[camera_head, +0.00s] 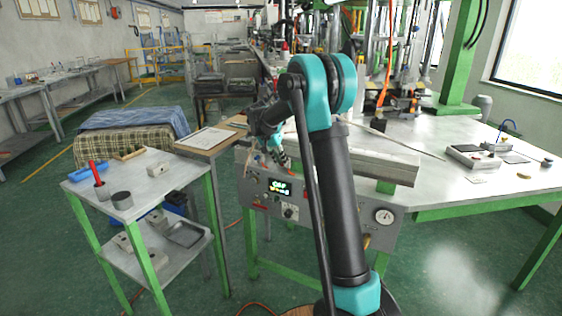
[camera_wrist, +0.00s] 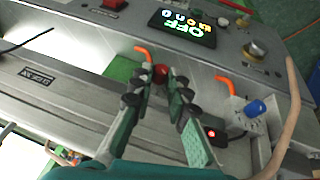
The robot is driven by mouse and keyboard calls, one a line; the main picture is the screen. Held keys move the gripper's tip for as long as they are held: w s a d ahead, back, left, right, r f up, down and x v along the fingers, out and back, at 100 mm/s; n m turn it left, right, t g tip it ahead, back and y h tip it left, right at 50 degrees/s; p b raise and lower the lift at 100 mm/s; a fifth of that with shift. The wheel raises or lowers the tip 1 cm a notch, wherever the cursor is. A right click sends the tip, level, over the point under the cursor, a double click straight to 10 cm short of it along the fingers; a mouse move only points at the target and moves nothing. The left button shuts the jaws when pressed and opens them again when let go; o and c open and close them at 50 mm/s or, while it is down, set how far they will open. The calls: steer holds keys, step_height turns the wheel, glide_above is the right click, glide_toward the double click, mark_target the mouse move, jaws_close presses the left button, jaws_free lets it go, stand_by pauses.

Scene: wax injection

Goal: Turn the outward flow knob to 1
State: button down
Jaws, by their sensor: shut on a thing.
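The wrist view shows a small red knob (camera_wrist: 160,72) between the fingertips of my gripper (camera_wrist: 160,82). The gripper is shut on it, and the fingers hide most of it. A blue knob (camera_wrist: 255,108) sits to the right on the same grey machine (camera_wrist: 60,105), apart from the fingers. I cannot read any scale or number at the red knob, nor tell its setting. In the head view, my gripper (camera_head: 280,158) is at the top edge of the machine's front panel (camera_head: 340,212), just above the lit display (camera_head: 279,187). The red knob is not clear there.
The wrist view shows a silver knob (camera_wrist: 256,48), a red button (camera_wrist: 114,4), orange levers (camera_wrist: 155,52) and a tan hose (camera_wrist: 291,110) around the fingers. A pressure gauge (camera_head: 385,215) is on the panel's right. A cart (camera_head: 150,185) stands left, and a metal table (camera_head: 470,185) right.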

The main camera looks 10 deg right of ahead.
steer(key=c, duration=1.5)
jaws_free()
steer(key=shift+o, duration=0.2)
steer(key=v, duration=1.2)
